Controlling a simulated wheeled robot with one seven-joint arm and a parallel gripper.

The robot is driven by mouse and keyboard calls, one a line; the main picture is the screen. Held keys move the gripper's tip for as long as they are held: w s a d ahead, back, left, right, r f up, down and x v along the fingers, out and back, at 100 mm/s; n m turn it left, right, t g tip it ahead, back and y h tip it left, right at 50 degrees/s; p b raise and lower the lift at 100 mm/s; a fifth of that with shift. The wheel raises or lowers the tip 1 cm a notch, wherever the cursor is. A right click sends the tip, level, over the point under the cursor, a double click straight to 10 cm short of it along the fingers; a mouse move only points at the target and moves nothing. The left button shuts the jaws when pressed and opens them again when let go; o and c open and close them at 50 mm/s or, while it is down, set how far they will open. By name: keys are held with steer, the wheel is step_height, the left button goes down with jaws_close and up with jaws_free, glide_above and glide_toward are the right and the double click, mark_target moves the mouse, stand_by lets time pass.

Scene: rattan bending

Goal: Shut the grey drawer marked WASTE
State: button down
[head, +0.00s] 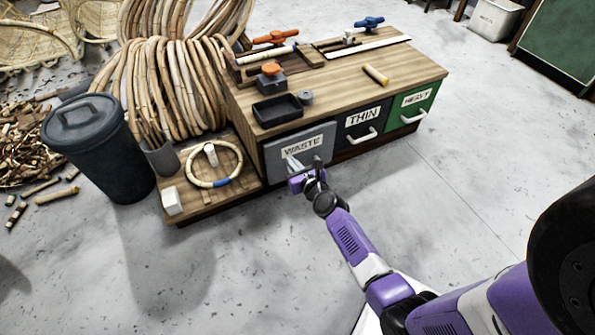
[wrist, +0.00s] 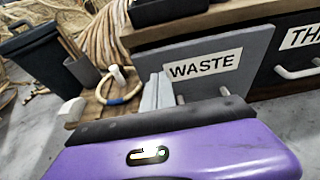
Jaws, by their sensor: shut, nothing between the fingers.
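The grey drawer front (head: 322,140) with its WASTE label is at the left end of the drawer row. It seems to stand a little forward of the black THIN drawer front; how far is hard to tell. My gripper (head: 294,163) is shut and empty, right at the lower left part of this front. In the wrist view the grey front (wrist: 245,62) fills the upper middle, and my pale fingertips (wrist: 155,92) are left of its handle posts (wrist: 224,91). Whether the fingertips touch the front cannot be told. My gripper body hides the handle's lower part.
The THIN drawer (head: 376,114) and green HEAVY drawer (head: 427,95) are to the right. A low wooden shelf (head: 240,194) with a rattan ring (head: 196,183) is to the left, beside a dark bin (head: 100,155). The floor in front is clear.

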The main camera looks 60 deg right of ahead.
mark_target(279, 143)
steer(key=x, duration=0.2)
steer(key=b+x, duration=0.1)
steer(key=x, duration=0.2)
steer(key=shift+w+d+r, duration=0.2)
steer(key=shift+w+r, duration=0.05)
steer(key=shift+w, duration=0.05)
steer(key=shift+w+d, duration=0.3)
steer(key=shift+w, duration=0.2)
steer(key=w+d, duration=0.1)
steer(key=w+d+b, duration=0.1)
steer(key=w, duration=0.1)
steer(key=shift+w, duration=0.25)
steer(key=shift+w+d+r+b, duration=0.1)
steer(key=shift+r+b, duration=0.1)
steer(key=shift+b, duration=0.1)
steer(key=shift+f, duration=0.1)
